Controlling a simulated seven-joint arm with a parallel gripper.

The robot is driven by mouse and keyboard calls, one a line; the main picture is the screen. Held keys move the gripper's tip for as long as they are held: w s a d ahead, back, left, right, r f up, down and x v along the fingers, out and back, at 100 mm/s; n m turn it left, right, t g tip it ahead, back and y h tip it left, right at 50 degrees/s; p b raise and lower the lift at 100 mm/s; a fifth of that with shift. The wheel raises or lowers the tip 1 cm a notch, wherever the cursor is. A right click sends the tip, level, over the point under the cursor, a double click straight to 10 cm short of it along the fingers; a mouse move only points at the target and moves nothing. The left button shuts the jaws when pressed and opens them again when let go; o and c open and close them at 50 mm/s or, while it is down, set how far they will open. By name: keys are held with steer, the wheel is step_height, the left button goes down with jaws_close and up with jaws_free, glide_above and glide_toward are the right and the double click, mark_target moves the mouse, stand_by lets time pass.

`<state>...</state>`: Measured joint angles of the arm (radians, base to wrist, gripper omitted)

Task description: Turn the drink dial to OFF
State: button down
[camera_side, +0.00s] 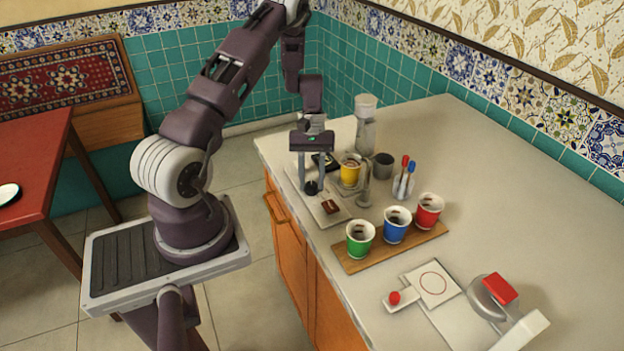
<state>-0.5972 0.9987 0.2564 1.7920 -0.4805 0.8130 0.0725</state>
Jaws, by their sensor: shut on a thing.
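The drink dial (311,189) is a small dark round knob low on the pale machine base (308,206), near the counter's left edge. My gripper (312,184) points straight down over it, with its fingers shut on the dial. The fingers hide much of the dial, and I cannot read its markings or which setting it points to. A small brown square (330,207) lies on the base just in front of the dial.
A wooden board (353,264) holds green (360,240), blue (397,226) and red (430,212) cups. A grey cup (383,166), a pen holder (403,186) and a pale tall bottle-like body (366,125) stand nearby. A red-topped device (499,290) is at front right. The right counter is clear.

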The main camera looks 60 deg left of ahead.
steer(key=shift+n, duration=0.5)
steer(key=c, duration=1)
jaws_free()
steer(key=v, duration=0.7)
steer(key=shift+s, duration=0.15)
